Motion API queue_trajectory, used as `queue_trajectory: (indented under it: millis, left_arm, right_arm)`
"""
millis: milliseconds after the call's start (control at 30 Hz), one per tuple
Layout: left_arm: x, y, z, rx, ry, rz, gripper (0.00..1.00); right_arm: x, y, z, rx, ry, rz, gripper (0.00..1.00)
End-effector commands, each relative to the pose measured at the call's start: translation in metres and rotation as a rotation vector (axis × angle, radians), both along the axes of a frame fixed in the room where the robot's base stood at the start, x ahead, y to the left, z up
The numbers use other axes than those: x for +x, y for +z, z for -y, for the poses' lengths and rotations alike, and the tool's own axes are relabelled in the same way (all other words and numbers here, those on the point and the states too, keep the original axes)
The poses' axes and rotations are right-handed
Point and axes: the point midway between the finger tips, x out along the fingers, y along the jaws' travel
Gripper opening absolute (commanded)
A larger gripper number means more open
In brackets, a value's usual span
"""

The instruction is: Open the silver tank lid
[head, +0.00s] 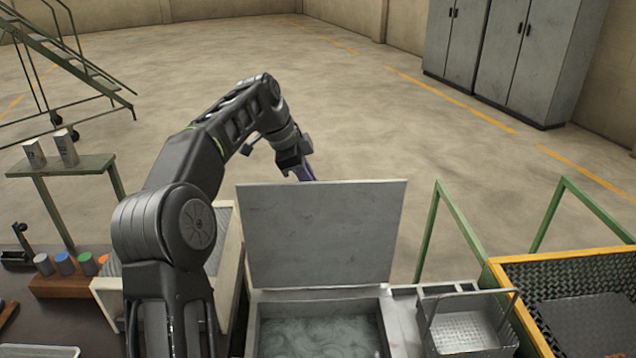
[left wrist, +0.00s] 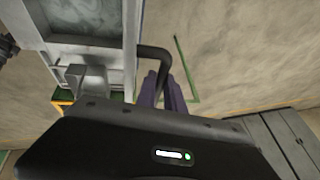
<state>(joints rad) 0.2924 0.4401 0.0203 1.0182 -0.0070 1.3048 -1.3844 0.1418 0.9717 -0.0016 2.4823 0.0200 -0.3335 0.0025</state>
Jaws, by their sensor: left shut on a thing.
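The silver tank lid (head: 322,235) stands raised, near upright, at the back of the tank (head: 254,330). The tank's mouth is open and swirling grey liquid (head: 320,338) shows inside. My left gripper (head: 303,174) is at the lid's top edge, on its far side, and the lid hides part of it. In the left wrist view the purple fingers (left wrist: 166,92) are shut on the lid's dark bar handle (left wrist: 152,54). My right gripper is in neither view.
A wire basket (head: 468,330) stands right of the tank, by a yellow-framed platform (head: 510,262) with green rails. A green stand (head: 75,165) with two boxes is at the left. The floor behind is clear up to grey cabinets (head: 530,60).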

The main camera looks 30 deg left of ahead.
Motion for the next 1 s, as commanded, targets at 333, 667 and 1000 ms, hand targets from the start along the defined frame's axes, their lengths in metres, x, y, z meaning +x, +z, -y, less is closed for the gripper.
queue_trajectory:
  millis: [333,667,1000]
  left_arm:
    - [0.0003,-0.0033,-0.0015,0.000,0.000,-0.006,0.00]
    - [0.0007,-0.0009,-0.0007,-0.001,-0.001,-0.002,0.34]
    - [0.0001,0.0035,-0.0013,-0.001,-0.001,0.002,0.34]
  right_arm:
    - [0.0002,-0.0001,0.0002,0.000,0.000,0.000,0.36]
    - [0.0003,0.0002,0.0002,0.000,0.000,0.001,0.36]
    - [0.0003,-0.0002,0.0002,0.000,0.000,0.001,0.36]
